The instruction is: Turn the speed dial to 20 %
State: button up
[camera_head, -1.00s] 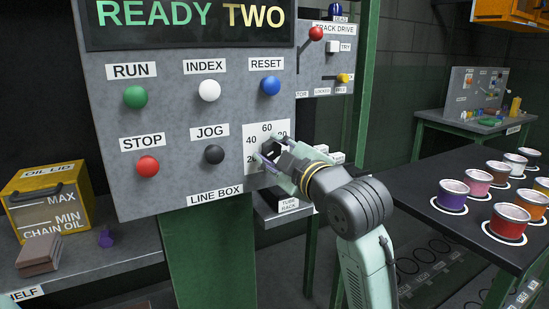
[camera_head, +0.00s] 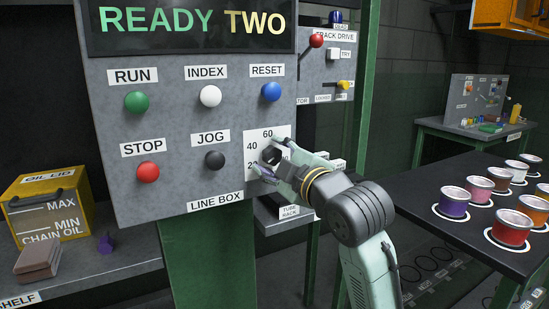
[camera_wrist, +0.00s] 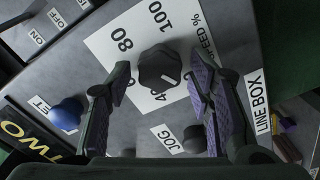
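The speed dial is a dark faceted knob (camera_head: 271,155) on a white scale plate (camera_head: 252,137) at the lower right of the grey panel. In the wrist view the knob (camera_wrist: 158,67) sits beyond and between my fingertips. A white mark shows on its lower right part, on the side near the partly covered 40; the 80 and 100 lie on the far side. My gripper (camera_head: 268,162) is in front of the dial, open and empty. In the wrist view its two fingers (camera_wrist: 160,85) stand wide apart, with clear space between each pad and the knob.
The black JOG button (camera_head: 214,160) is just left of the dial, and the blue RESET button (camera_head: 271,91) is above it. Green, white and red buttons fill the rest of the panel. A dark table with paint cans (camera_head: 453,202) stands at the right.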

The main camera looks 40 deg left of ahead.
jog(key=shift+o, duration=0.3)
jog(key=v, duration=1.2)
